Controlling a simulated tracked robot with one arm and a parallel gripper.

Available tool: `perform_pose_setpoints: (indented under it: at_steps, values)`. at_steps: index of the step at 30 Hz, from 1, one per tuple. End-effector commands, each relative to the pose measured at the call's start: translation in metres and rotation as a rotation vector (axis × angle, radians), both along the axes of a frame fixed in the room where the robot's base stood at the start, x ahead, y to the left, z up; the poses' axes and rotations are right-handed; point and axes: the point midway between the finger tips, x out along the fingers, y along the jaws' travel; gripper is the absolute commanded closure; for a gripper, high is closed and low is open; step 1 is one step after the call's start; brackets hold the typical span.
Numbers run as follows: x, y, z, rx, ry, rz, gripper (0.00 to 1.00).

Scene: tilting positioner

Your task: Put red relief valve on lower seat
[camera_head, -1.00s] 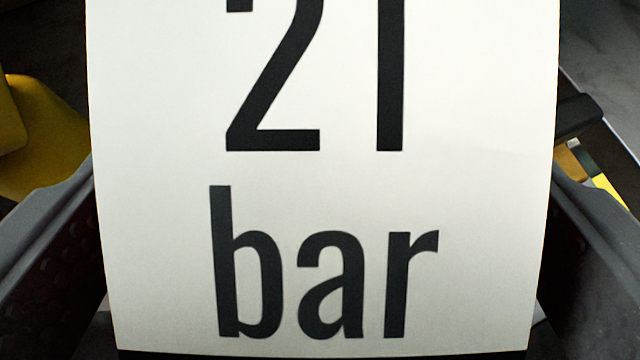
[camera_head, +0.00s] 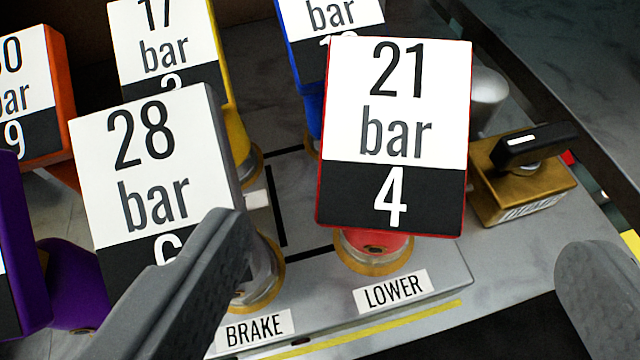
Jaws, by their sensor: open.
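The red relief valve (camera_head: 376,246) stands upright on the seat labelled LOWER (camera_head: 391,291). Its tag (camera_head: 397,140) reads 21 bar over 4 and has a thin red edge. A gold ring (camera_head: 372,262) shows around the valve's foot. My gripper (camera_head: 420,270) is open, with one finger in front of the 28 bar tag at left and the other at the right edge. The red valve and its tag lie between and beyond the fingers, apart from both.
A valve with a 28 bar tag (camera_head: 150,190) stands at BRAKE (camera_head: 254,329), close left. Yellow (camera_head: 233,125), blue (camera_head: 312,100), orange (camera_head: 62,100) and purple (camera_head: 70,285) valves stand around it. A brass block with black lever (camera_head: 525,185) is at right. Dark free space lies at lower right.

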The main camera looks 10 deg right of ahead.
Motion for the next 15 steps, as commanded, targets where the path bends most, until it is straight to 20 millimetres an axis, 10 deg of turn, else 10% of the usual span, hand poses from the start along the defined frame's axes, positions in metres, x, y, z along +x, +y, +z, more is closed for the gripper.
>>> perform_pose_setpoints:
  at_steps: [10,15]
  values:
    - [0.003,0.007,0.015,0.004,-0.017,0.02,0.17]
    - [0.016,0.051,0.107,0.019,-0.109,0.136,0.17]
